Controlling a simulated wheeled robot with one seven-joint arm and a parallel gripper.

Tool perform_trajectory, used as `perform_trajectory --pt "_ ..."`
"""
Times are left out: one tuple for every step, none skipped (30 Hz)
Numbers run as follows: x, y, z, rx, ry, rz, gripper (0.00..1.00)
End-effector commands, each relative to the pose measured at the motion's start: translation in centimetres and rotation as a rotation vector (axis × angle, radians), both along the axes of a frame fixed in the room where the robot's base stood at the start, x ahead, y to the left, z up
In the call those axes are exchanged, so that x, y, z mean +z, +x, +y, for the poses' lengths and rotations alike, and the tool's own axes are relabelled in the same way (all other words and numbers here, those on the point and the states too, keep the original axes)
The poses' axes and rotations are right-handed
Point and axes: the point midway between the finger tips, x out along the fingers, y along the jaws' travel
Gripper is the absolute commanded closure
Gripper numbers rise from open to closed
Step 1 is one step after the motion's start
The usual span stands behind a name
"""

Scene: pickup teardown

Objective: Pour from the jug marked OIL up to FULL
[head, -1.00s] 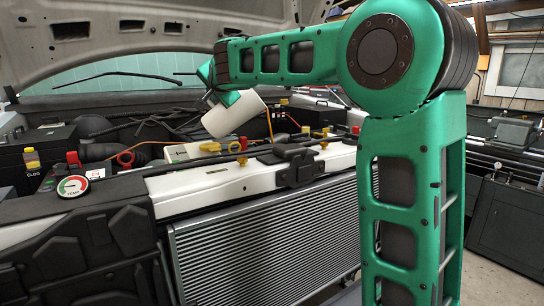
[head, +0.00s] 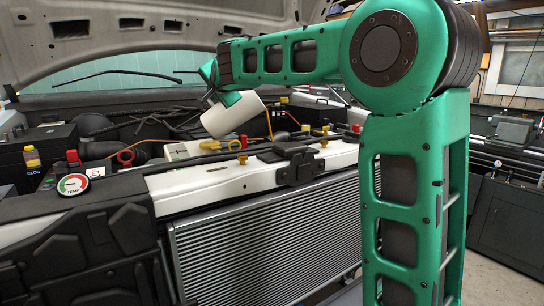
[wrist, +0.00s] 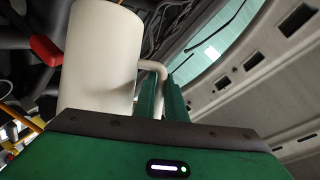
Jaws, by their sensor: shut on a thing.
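A cream-white jug (head: 233,115) is held tilted above the engine bay, with its upper end leaning to the right in the head view. My gripper (head: 221,99) is shut on its handle. In the wrist view the jug (wrist: 100,55) fills the left side, and my gripper's green fingers (wrist: 163,98) close around the curved handle (wrist: 158,68). No OIL marking shows on the visible side of the jug. I cannot see a FULL mark, the jug's mouth or any flow of liquid.
Below the jug are hoses, yellow caps (head: 243,142) and a white crossmember (head: 215,183) above the radiator (head: 265,235). A TEMP gauge (head: 73,184) and a black box marked CLOG (head: 38,190) are at left. The raised hood (head: 150,40) hangs overhead.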

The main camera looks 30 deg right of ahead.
Motion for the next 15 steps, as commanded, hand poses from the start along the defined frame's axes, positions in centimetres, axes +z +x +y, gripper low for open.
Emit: perform_trajectory --pt "0.24 -0.03 -0.05 0.0 0.001 -0.006 1.0" --pt "0.23 -0.04 -0.05 -0.001 0.003 -0.006 1.0" --pt "0.23 -0.04 -0.06 0.0 0.004 -0.007 1.0" --pt "0.22 -0.04 -0.08 0.0 0.006 -0.009 1.0" --pt "0.21 -0.05 -0.09 0.0 0.007 -0.009 1.0" --pt "0.21 -0.05 -0.1 0.0 0.009 -0.01 1.0" --pt "0.19 -0.06 -0.11 -0.001 0.01 -0.01 1.0" --pt "0.19 -0.06 -0.13 0.0 0.011 -0.011 1.0" --pt "0.17 -0.06 -0.14 -0.001 0.012 -0.011 1.0" --pt "0.17 -0.07 -0.14 0.0 0.013 -0.012 1.0" --pt "0.16 -0.07 -0.16 -0.001 0.015 -0.013 1.0" --pt "0.15 -0.08 -0.17 -0.001 0.016 -0.014 1.0" --pt "0.14 -0.08 -0.18 -0.001 0.018 -0.014 1.0" --pt "0.14 -0.08 -0.18 -0.001 0.019 -0.015 1.0" --pt "0.13 -0.08 -0.2 -0.001 0.021 -0.016 1.0"
